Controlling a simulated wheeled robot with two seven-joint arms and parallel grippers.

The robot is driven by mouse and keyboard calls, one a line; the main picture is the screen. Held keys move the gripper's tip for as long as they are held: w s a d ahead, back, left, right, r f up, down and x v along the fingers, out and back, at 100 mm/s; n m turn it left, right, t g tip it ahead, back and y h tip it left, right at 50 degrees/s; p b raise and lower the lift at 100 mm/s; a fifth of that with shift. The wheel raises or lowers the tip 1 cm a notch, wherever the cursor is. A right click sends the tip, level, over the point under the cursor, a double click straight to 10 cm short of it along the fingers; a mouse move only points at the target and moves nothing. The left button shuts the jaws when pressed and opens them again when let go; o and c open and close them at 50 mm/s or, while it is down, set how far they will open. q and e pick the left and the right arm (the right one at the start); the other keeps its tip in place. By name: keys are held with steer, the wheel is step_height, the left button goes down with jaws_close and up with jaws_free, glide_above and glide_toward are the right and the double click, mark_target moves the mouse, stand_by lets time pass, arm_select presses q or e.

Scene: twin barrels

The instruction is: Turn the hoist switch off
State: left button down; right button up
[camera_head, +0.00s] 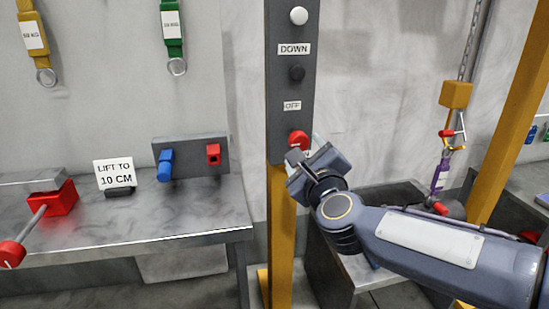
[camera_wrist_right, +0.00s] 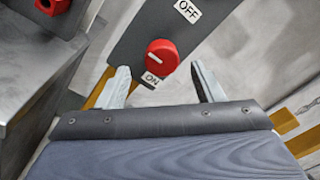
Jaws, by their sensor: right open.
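The hoist switch is a red round knob (camera_head: 298,139) low on a dark grey panel (camera_head: 287,75), with an OFF label (camera_head: 292,106) above it. My left gripper is not in view.
A white button (camera_head: 299,16) and a black button (camera_head: 297,73) sit higher on the panel, with a DOWN label (camera_head: 294,49) between. A yellow post (camera_head: 281,235) carries the panel. A grey bench (camera_head: 200,205) stands left, and a chain with an orange hoist block (camera_head: 456,94) hangs right.

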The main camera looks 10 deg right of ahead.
mark_target(300, 144)
steer(key=w, duration=0.7)
steer(key=shift+w+d, duration=0.1)
steer(key=shift+d, duration=0.05)
steer(key=shift+c, duration=0.3)
steer(key=c, duration=0.9)
